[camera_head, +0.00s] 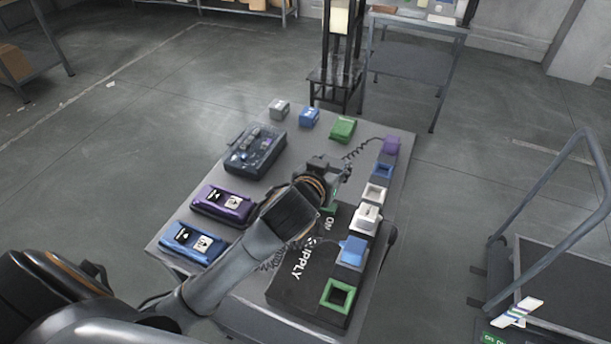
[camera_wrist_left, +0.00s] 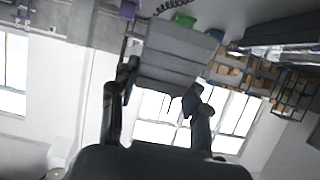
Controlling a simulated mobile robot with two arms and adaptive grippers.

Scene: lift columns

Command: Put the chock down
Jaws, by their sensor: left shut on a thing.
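My left gripper (camera_head: 336,170) is over the middle of the grey table (camera_head: 305,150), and its arm comes in from the lower left. In the left wrist view the fingers of this gripper (camera_wrist_left: 160,85) stand on either side of a grey ribbed block (camera_wrist_left: 175,60), which I take to be the chock. The gripper is shut on it. In the head view the wrist and fingers mostly hide the chock. I cannot tell whether its underside touches the table. My right gripper is not in view.
A black supply box (camera_head: 285,290) holds a row of coloured sockets and plugs. A purple plug (camera_head: 391,146) with a coiled cord is near the right edge. A purple device (camera_head: 224,205), a blue device (camera_head: 193,243) and a dark box (camera_head: 255,150) stand left. A cart (camera_head: 560,270) stands right.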

